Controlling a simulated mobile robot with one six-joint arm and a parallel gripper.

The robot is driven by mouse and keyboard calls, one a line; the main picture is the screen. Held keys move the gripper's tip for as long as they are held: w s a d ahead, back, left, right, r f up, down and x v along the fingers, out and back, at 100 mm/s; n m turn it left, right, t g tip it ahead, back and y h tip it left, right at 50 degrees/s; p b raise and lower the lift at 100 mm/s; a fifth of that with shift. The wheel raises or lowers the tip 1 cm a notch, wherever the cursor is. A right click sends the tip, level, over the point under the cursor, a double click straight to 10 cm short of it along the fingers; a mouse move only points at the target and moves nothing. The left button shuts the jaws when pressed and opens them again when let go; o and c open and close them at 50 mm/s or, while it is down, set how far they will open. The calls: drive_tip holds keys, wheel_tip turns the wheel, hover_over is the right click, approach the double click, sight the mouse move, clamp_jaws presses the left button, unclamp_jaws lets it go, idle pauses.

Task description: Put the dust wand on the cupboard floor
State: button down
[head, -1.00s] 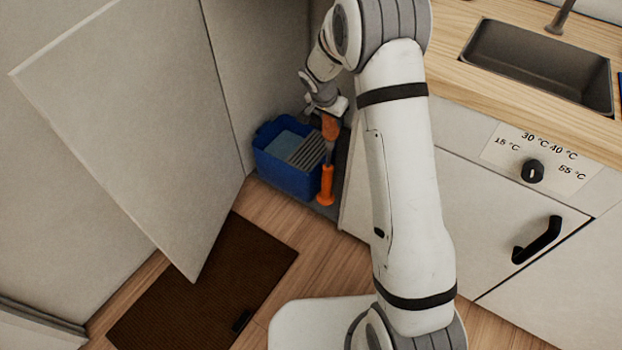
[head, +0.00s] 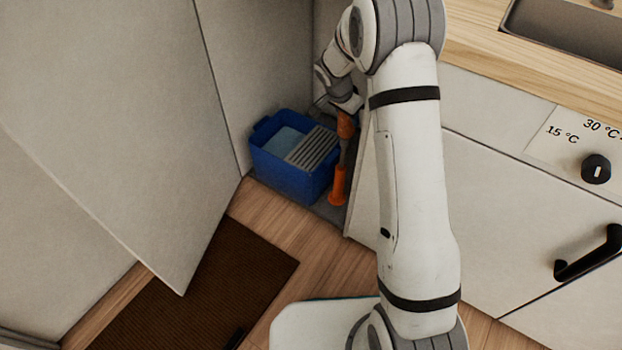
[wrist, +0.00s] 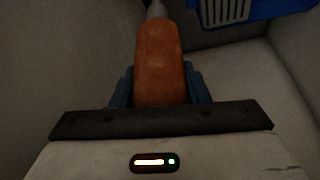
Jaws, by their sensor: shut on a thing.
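The dust wand has an orange handle (head: 346,125) held upright in the open corner cupboard. It also shows in the wrist view (wrist: 160,60), with a grey shaft leading away from it. My gripper (head: 347,108) is shut on the handle, with a blue-grey finger on each side in the wrist view (wrist: 160,92). Below in the head view, a grey length and a lower orange piece (head: 338,185) line up with the handle. I cannot tell whether they are all one thing. The lower piece appears to meet the dark cupboard floor (head: 327,212); contact is unclear.
A blue bucket (head: 285,178) with a grey slatted insert stands close left of the wand. The open cupboard door (head: 120,130) is at the left. The white cabinet front (head: 490,210) bounds the right. A brown mat (head: 215,285) lies on the wooden floor.

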sight(343, 130)
drive_tip(key=r, duration=0.1)
drive_tip(key=s+r+n, duration=0.1)
drive_tip(key=r, duration=0.1)
drive_tip(key=a+r+n, duration=0.1)
drive_tip(key=r, duration=0.1)
drive_tip(key=shift+s+t+y, duration=0.2)
drive_tip(key=shift+t+y, duration=0.1)
drive_tip(key=shift+t, duration=0.1)
drive_tip(key=shift+s, duration=0.1)
drive_tip(key=shift+n, duration=0.3)
wheel_tip(343, 130, down, 10)
drive_tip(key=b, duration=0.4)
drive_tip(key=shift+a+r, duration=0.1)
drive_tip(key=c, duration=0.8)
unclamp_jaws()
drive_tip(key=shift+r, duration=0.1)
drive_tip(key=p+v, duration=0.3)
drive_tip(key=v, duration=0.9)
drive_tip(key=shift+s+p, duration=0.1)
drive_tip(key=shift+p, duration=0.3)
